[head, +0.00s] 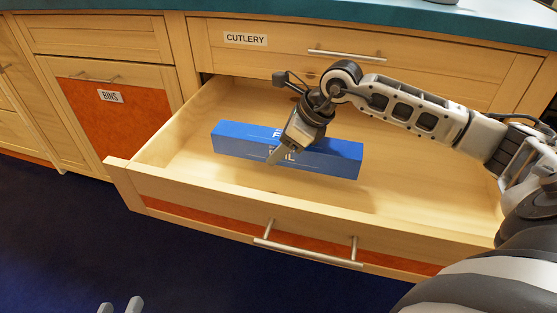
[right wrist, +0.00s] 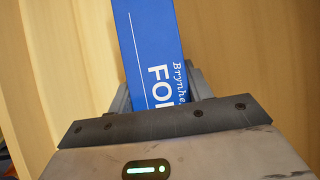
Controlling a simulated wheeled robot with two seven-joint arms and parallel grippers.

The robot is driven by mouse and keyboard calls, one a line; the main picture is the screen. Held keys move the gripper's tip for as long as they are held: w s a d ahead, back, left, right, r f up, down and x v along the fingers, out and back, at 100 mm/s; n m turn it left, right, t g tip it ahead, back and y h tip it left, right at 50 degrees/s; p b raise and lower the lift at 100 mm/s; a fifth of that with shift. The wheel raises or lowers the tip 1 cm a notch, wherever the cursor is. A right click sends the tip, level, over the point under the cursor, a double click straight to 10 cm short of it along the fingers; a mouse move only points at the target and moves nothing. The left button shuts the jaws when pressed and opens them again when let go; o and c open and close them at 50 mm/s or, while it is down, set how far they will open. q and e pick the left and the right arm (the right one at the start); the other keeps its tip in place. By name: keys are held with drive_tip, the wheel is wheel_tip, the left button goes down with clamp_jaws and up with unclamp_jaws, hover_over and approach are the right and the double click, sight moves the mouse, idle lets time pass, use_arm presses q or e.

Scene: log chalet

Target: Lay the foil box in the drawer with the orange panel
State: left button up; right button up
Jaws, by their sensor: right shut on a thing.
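The foil box (head: 335,158) is a long blue carton with white lettering. It is inside the outline of the open drawer (head: 430,205), whose wooden front has an orange panel (head: 200,217) and a metal bar handle. My right gripper (head: 280,152) reaches in from the right and is shut on the middle of the box. The right wrist view shows the blue box (right wrist: 150,45) between the fingers. I cannot tell whether the box touches the drawer floor. Only the two fingertips of my left gripper (head: 120,306) show at the bottom left, apart and empty.
A closed drawer labelled CUTLERY (head: 285,42) is directly above, under the teal countertop (head: 350,15). A cabinet with an orange panel labelled BINS (head: 120,125) is at the left. The drawer is free around the box. The dark blue floor (head: 60,225) is clear.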

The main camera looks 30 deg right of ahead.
sight(278, 169)
drive_tip(key=shift+w+d+f, duration=0.1)
drive_tip(key=shift+w+f, duration=0.6)
drive_tip(key=shift+f, duration=0.1)
wheel_tip(278, 169, down, 3)
drive_tip(key=shift+r+b, duration=0.2)
drive_tip(key=shift+b, duration=0.35)
drive_tip(key=shift+f, duration=0.4)
drive_tip(key=o, duration=1.1)
use_arm(q)
drive_tip(key=shift+w+d+r+n+t+h, duration=0.15)
drive_tip(key=shift+d+r+n+t+h, duration=0.15)
drive_tip(key=shift+r, duration=0.05)
